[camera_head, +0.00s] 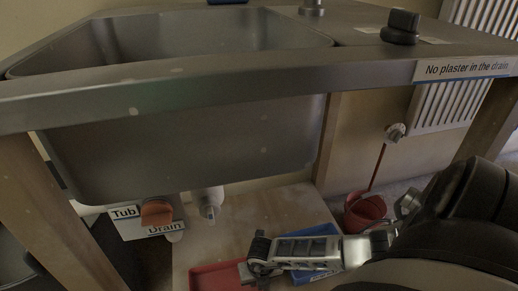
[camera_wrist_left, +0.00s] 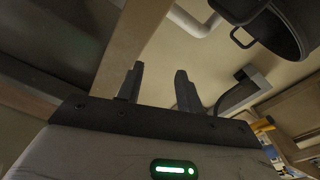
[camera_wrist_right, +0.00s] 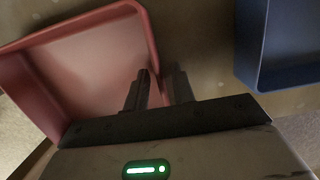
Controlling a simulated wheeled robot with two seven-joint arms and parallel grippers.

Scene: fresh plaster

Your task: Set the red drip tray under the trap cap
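The red drip tray (camera_head: 208,280) lies on the board under the sink, at the bottom of the head view; its inside fills the left of the right wrist view (camera_wrist_right: 85,62). My right gripper (camera_wrist_right: 158,82) has its fingers on either side of the tray's side wall, with a narrow gap, and appears shut on it. In the head view it is at the tray's right end (camera_head: 248,271). An orange cap (camera_head: 157,212) and a pale trap fitting (camera_head: 209,203) hang under the basin, behind the tray. My left gripper (camera_wrist_left: 160,80) is open and empty, outside the head view.
A blue tray (camera_head: 318,252) lies right of the red one, partly behind my right arm. A red bucket (camera_head: 365,213) stands below the radiator valve (camera_head: 396,132). Sink basin (camera_head: 190,145) and wooden legs (camera_head: 45,215) bound the space. A dark pot (camera_wrist_left: 275,30) shows in the left wrist view.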

